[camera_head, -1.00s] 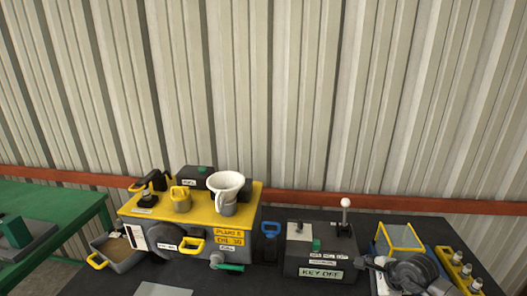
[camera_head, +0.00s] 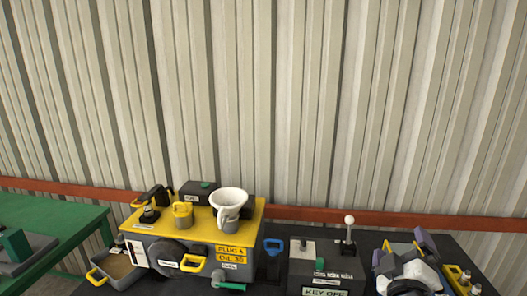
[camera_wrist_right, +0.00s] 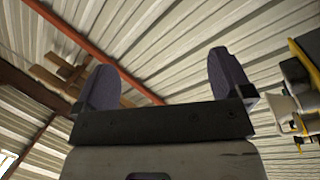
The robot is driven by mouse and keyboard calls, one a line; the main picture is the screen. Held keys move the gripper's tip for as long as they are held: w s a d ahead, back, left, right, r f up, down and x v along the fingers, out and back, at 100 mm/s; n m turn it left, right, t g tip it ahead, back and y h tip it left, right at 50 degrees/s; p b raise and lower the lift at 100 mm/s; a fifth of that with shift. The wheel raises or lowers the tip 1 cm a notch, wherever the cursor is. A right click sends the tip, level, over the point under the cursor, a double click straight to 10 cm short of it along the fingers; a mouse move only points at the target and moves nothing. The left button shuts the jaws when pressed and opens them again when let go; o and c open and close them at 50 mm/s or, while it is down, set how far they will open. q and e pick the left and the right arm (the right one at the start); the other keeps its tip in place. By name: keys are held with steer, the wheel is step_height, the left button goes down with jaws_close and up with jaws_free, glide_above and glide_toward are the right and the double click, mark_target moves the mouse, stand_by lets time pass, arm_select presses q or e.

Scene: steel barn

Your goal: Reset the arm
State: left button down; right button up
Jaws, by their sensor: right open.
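My right arm shows at the lower right of the head view, with its right gripper (camera_head: 403,249) in front of the dark table's right part. The gripper's two purple-grey finger pads stand apart with nothing between them. In the right wrist view the gripper (camera_wrist_right: 164,82) is open and empty, with the ribbed steel wall and reddish beams behind it. My left gripper is in neither view.
A yellow-topped machine (camera_head: 250,222) with a white funnel (camera_head: 229,197) stands left of centre. A grey key box (camera_head: 327,270) and an upright white-knobbed lever (camera_head: 349,220) stand left of my right gripper. A green table (camera_head: 60,215) is at left. The steel wall (camera_head: 300,100) is behind.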

steer(key=s+a+f+m+g+y, duration=0.1)
steer(key=s+a+f+g+y, duration=0.2)
steer(key=s+f, duration=0.45)
steer(key=s+a+f+m+g+y, duration=0.1)
steer(key=s+a+f+g+y, duration=0.25)
steer(key=f, duration=0.75)
steer(key=s+f+m+g, duration=0.1)
steer(key=s+f+g, duration=0.3)
steer(key=s+f, duration=0.8)
steer(key=s+f+m+g, duration=0.2)
steer(key=s+f+g, duration=0.2)
steer(key=s+f, duration=0.8)
steer(key=w+r+p+v, duration=0.1)
steer(key=w+p+v, duration=0.2)
steer(key=p+v, duration=1)
steer(key=w+r+p+v, duration=0.1)
steer(key=w+p+v, duration=0.2)
steer(key=p+v, duration=1.1)
steer(key=shift+d+r, duration=0.2)
steer(key=shift+r, duration=0.8)
